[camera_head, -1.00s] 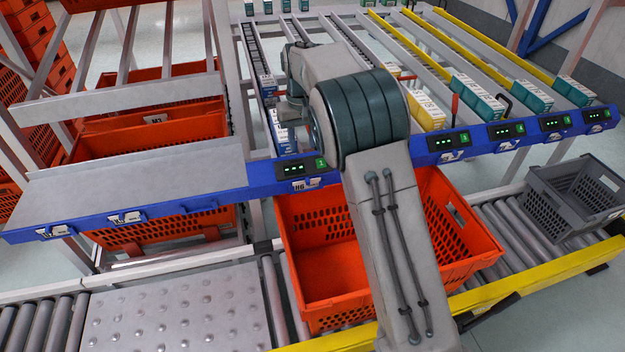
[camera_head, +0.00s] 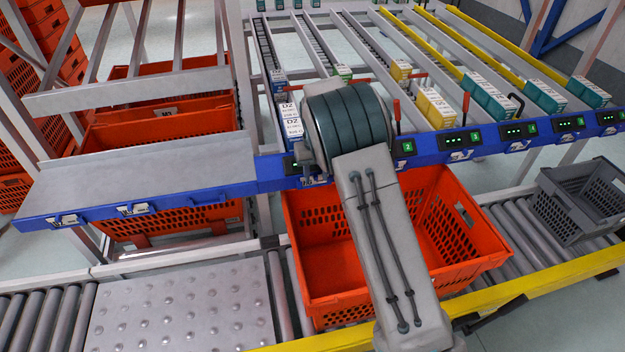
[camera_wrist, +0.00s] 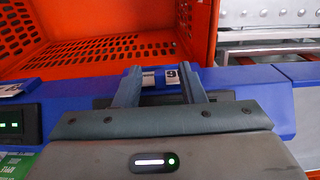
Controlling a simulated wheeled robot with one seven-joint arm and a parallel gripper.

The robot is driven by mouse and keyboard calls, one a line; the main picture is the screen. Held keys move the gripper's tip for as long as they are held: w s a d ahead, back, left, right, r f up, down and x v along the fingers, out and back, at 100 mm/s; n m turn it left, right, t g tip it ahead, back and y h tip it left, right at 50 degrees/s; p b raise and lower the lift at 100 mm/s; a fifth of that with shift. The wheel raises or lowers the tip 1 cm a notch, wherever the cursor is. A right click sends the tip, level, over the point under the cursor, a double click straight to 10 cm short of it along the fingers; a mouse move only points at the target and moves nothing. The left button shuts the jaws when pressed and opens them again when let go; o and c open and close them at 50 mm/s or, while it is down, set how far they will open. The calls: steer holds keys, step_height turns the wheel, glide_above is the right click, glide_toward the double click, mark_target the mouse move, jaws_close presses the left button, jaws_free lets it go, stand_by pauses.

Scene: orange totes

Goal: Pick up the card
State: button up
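My gripper (camera_wrist: 162,76) is open in the wrist view, its two dark fingers apart over the blue shelf-front rail (camera_wrist: 235,85). A small white card with a dark digit (camera_wrist: 172,75) sits at the rail, between the fingertips in the picture. I cannot tell whether a finger touches it. In the head view my arm hides the gripper and most of this spot on the rail. A second white card (camera_wrist: 11,90) sits on the rail at the left of the wrist view.
An orange tote (camera_head: 337,275) stands on the roller conveyor below the rail. A grey crate (camera_head: 580,200) is at the right. Boxes (camera_head: 291,122) stand in rack lanes behind the rail. The left shelf (camera_head: 140,170) is bare.

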mark_target(316, 176)
steer(key=shift+f, duration=0.2)
jaws_close()
steer(key=shift+r, duration=0.45)
step_height(316, 176, up, 4)
steer(key=shift+f, duration=0.15)
steer(key=s+d+r, duration=0.3)
steer(key=d+r, duration=0.3)
steer(key=d, duration=0.5)
steer(key=shift+s+r, duration=0.25)
steer(key=shift+s, duration=0.05)
